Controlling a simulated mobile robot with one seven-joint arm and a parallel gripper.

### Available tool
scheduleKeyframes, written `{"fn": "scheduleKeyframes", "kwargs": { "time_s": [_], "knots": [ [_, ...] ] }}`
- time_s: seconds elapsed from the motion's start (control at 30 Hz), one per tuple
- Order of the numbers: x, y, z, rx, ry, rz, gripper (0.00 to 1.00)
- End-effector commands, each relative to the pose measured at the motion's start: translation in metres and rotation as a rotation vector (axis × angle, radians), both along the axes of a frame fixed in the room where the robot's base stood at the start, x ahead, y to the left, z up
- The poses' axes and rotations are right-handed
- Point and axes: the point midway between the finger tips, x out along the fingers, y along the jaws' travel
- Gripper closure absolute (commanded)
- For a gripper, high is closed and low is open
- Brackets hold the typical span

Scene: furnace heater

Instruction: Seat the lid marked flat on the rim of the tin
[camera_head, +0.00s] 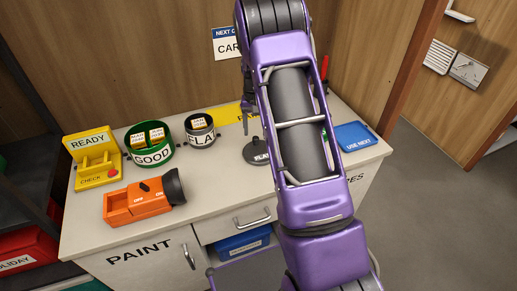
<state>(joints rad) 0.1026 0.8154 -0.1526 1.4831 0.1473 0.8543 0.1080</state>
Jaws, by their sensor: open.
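The lid (255,158) is a dark grey round disc with a white label reading "FLA", its end cut off. It lies on the white cabinet top, partly behind my purple arm. The tin (201,142) is a small dark grey round tin with a similar label, standing left of and behind the lid. Small tags or cards show inside it. My gripper (248,130) is open and points down, above or just behind the lid. My arm covers part of it, and I cannot tell its exact height. No contact with the lid is clear.
On the cabinet top (220,179), a green "GOOD" tin (149,156), a yellow "READY" and "CHECK" device (90,182) and an orange flashlight (142,198) stand left. A blue "USE NEXT" tray (353,134) is at right. The front middle is bare.

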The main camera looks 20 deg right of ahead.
Motion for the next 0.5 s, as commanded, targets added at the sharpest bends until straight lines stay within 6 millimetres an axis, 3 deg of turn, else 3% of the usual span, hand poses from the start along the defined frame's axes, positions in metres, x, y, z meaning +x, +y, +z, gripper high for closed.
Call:
{"fn": "scheduleKeyframes", "kwargs": {
  "time_s": [0.13,0.37,0.4,0.5],
  "knots": [
    [-0.001,0.0,-0.024,0.0,0.003,0.0,0.37],
    [0.0,0.0,-0.028,0.0,-0.001,0.0,0.37],
    [0.0,0.0,-0.028,0.0,0.0,0.0,0.39],
    [0.0,0.0,-0.028,0.0,0.0,0.0,0.57]
  ]
}}
